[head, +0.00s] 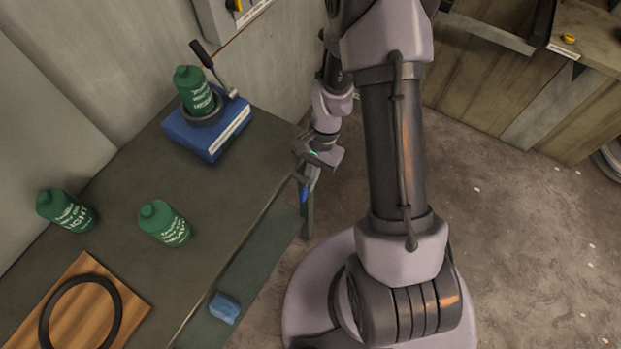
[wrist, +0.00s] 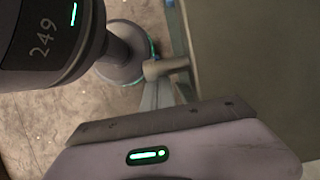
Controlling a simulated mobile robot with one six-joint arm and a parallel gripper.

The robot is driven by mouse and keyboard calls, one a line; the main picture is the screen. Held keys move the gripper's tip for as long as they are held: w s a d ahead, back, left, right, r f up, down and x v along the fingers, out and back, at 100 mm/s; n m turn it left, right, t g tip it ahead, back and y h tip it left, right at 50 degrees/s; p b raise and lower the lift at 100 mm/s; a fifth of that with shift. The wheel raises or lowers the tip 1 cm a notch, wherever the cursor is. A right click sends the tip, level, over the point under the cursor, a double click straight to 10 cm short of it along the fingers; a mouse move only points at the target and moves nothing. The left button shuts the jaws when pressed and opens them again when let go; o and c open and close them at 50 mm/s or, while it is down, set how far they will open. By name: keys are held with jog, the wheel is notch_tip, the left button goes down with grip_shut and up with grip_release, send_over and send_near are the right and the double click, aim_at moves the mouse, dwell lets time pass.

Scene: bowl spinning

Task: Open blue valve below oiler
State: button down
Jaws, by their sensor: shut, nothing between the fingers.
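The oiler, a blue box (head: 181,136) with a white label, stands on the dark table at the upper left in the head view. A green bottle (head: 197,96) sits in its round holder, and a black-knobbed lever (head: 203,56) rises beside it. My gripper (head: 308,180) is shut and empty, pointing down beside the table's right edge, to the right of and below the oiler. A small blue piece (head: 304,191) shows at the fingertips; I cannot tell whether it is the valve.
Two more green bottles (head: 66,210) (head: 164,222) and a wooden board with a black ring (head: 45,319) are on the table (head: 190,195). A blue block (head: 225,308) lies on the lower shelf. Wooden furniture (head: 500,80) stands at the upper right. The floor at right is mostly clear.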

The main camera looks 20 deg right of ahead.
aim_at(303, 190)
jog(key=shift+a, duration=0.1)
jog(key=shift+s+a+f+b, duration=0.25)
jog(key=shift+s+a+b, duration=0.1)
jog(key=shift+s+a, duration=0.1)
jog(key=shift+a, duration=0.1)
jog(key=shift+s+a, duration=0.3)
jog(key=shift+a, duration=0.05)
jog(key=shift+s+a+r, duration=0.1)
jog(key=shift+s+a, duration=0.1)
jog(key=shift+a, duration=0.05)
jog(key=shift+s+a+r, duration=0.1)
jog(key=shift+s+a, duration=0.05)
jog(key=shift+a, duration=0.1)
jog(key=shift+s+a+r+g+y, duration=0.1)
jog(key=shift+s+a+g+y, duration=0.1)
jog(key=shift+g+y, duration=0.25)
jog(key=shift+a+r, duration=0.15)
jog(key=shift+s, duration=0.1)
